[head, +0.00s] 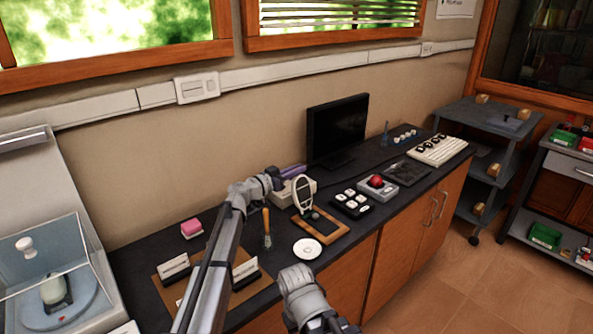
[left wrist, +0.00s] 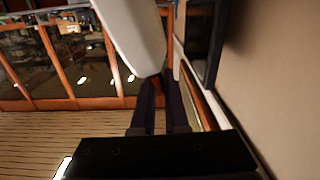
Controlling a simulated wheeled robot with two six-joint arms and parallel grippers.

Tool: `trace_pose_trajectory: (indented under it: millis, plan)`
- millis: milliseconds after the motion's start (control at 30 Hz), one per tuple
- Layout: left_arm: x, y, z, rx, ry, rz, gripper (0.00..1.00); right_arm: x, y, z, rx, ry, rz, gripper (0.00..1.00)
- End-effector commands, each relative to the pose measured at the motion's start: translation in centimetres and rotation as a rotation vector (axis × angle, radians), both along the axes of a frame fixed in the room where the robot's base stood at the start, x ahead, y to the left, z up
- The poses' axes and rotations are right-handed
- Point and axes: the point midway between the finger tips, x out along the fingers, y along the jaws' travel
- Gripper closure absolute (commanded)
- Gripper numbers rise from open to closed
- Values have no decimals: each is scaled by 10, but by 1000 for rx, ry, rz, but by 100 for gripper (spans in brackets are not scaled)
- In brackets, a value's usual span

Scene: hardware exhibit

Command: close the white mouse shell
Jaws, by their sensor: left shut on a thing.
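The white mouse shell (head: 297,193) stands raised, an upright oval, over a small wooden board with a dark pad (head: 323,228) on the counter. A small grey ball-like part (head: 315,216) shows near its foot. My left gripper (head: 302,168), with purple fingers, is at the shell's top edge. In the left wrist view, the shell (left wrist: 132,32) is a large pale form ending at the tips of my left gripper (left wrist: 158,80), which is shut on it. The exact contact is dark. My right arm shows at the bottom; its fingers are not in view.
A black keypad (head: 351,204) and a red-button box (head: 377,188) are to the right. A white saucer (head: 307,248) lies in front, and a wooden-handled brush (head: 266,228) is to the left. A monitor (head: 337,127) stands behind.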

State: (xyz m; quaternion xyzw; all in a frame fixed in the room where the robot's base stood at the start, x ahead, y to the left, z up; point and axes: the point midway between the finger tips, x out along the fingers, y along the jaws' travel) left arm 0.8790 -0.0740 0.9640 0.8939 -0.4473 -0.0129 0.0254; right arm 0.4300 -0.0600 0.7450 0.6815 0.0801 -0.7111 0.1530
Motion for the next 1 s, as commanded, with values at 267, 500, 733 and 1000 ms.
trace_pose_trajectory:
  millis: [267,500,733,1000]
  plan:
    - [-9,-5,5,39,-55,4,100,0,0,5,0,0,0,50]
    - [-29,-20,9,74,-102,4,100,0,0,9,0,0,0,50]
    - [-28,-20,8,74,-102,4,100,0,0,8,0,0,0,50]
    - [-28,-20,8,73,-101,2,63,0,0,8,0,0,0,50]
